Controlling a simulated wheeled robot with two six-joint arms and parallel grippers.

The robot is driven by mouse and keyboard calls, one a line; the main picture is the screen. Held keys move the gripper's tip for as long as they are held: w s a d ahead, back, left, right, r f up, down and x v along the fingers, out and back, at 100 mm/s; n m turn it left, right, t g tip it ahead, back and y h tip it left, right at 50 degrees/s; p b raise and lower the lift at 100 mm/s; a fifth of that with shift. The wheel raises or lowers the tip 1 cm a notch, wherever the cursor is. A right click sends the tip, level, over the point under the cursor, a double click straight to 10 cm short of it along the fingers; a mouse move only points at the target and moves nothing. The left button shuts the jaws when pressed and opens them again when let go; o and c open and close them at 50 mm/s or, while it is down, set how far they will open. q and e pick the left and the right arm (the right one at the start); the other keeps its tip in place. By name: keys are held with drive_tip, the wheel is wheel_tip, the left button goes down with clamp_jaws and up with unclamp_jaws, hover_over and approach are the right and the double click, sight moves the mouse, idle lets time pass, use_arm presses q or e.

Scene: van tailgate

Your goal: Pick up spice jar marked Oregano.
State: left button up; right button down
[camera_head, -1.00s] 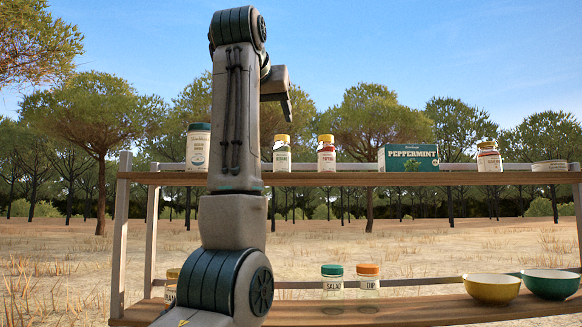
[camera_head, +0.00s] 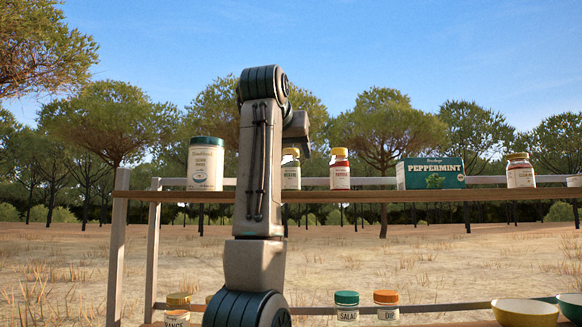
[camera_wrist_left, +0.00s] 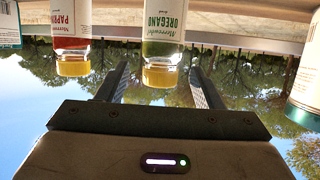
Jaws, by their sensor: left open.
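The Oregano jar (camera_head: 291,172) stands on the upper shelf, its left part hidden behind my left arm; it has a yellow lid. I cannot tell whether the fingertips reach beside the jar. In the head view the fingers are hidden. My right gripper is not in view.
A paprika jar (camera_head: 340,170) stands close to the right of the Oregano jar, then a peppermint box (camera_head: 431,174) and another yellow-lidded jar (camera_head: 520,172). A large green-lidded jar (camera_head: 206,165) stands left. Jars (camera_head: 347,308) and bowls (camera_head: 525,311) sit on the lower shelf.

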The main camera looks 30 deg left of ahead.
sight(292, 159)
use_arm(q)
drive_tip(key=p+x, duration=0.2)
drive_tip(key=x, duration=0.1)
drive_tip(key=shift+r+p, duration=0.3)
drive_tip(key=shift+p, duration=0.05)
drive_tip(key=shift+w+a+f, duration=0.2)
drive_tip(key=shift+w+f, duration=0.15)
drive_tip(key=shift+w, duration=0.2)
drive_tip(key=shift+w+f, duration=0.15)
drive_tip(key=c, duration=1.1)
